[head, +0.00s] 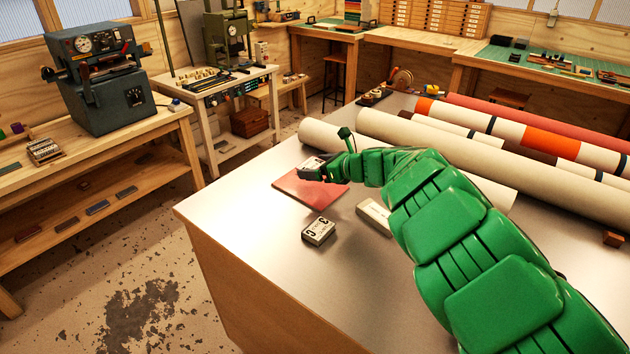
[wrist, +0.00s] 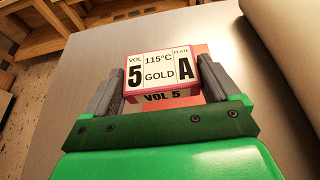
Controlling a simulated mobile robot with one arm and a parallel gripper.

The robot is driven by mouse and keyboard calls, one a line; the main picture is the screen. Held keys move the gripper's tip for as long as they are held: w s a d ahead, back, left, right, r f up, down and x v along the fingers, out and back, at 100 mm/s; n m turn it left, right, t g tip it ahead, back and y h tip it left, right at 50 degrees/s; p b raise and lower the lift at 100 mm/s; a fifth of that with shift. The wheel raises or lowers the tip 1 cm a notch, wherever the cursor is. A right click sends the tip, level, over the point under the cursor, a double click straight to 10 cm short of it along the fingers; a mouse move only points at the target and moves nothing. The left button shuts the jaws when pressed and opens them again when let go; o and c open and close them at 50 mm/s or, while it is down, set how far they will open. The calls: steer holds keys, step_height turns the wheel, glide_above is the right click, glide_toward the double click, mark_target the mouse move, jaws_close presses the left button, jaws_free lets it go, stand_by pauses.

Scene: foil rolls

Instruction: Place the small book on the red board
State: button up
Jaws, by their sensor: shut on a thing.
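The small book (wrist: 158,72) has a white label reading "VOL 5", "115°C", "GOLD" and "A", with a red edge and a "VOL 5" spine. My gripper (wrist: 165,78) is shut on it, one finger on each side. In the head view my gripper (head: 315,168) and the small book (head: 312,163) are over the far part of the red board (head: 300,190). The red board lies flat on the grey tabletop. It also shows past the small book in the wrist view (wrist: 203,49). Whether the small book touches the board is hidden.
A small labelled block (head: 318,231) sits on the table in front of the board. A cream block (head: 374,216) lies right of the board, beside my arm. Long cream rolls (head: 400,130) lie behind. The table's left front area is clear.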

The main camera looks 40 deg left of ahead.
mark_target(315, 188)
steer(key=shift+w+a+f, duration=0.3)
steer(key=shift+a+f, duration=0.05)
steer(key=shift+f, duration=0.2)
steer(key=shift+w+a+f, duration=0.3)
steer(key=shift+a+f, duration=0.1)
steer(key=shift+f, duration=0.2)
steer(key=shift+w+a+f, duration=0.3)
steer(key=shift+a+f, duration=0.05)
steer(key=shift+f, duration=0.2)
steer(key=shift+w+a+f, duration=0.2)
steer(key=shift+a+f, duration=0.05)
steer(key=shift+f, duration=0.1)
steer(key=shift+w+f, duration=0.1)
steer(key=shift+f, duration=1.45)
steer(key=o, duration=0.8)
steer(key=shift+f, duration=0.1)
